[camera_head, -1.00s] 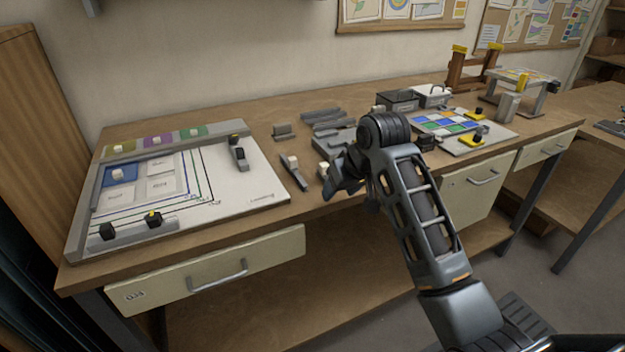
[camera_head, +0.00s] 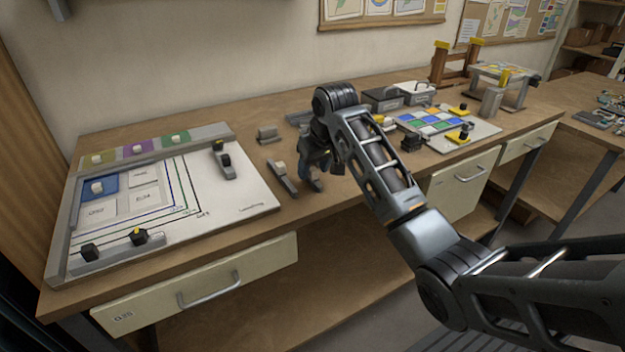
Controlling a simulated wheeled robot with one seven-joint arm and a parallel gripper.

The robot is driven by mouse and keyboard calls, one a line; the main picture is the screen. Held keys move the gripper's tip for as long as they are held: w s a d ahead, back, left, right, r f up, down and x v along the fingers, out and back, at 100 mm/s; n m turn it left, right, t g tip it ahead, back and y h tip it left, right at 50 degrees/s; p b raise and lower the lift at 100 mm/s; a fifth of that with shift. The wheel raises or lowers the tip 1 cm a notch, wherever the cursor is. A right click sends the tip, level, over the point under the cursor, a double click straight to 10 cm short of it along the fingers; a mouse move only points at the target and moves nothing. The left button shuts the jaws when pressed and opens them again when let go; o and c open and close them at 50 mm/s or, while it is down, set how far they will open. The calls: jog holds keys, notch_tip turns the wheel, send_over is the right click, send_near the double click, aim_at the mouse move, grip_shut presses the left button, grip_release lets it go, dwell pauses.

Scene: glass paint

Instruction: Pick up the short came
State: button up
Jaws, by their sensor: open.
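A narrow grey strip with a pale knob (camera_head: 282,178) lies on the workbench just right of the white layout board; it looks like a came. In the earlier view a second pale-knobbed piece lay to its right; my arm now hides that spot. I cannot tell for sure which is the short came. My gripper (camera_head: 314,181) points down over the bench, open, a little right of the visible strip. It seems to hold nothing, though its fingertips are small and partly dark.
The white layout board (camera_head: 247,197) with grey rails fills the bench's left side. Right of my arm are grey boxes (camera_head: 381,99) and a coloured glass panel (camera_head: 425,122). Bare wood lies along the front edge.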

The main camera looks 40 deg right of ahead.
jog(key=shift+x, duration=0.8)
jog(key=shift+c, duration=0.3)
grip_shut()
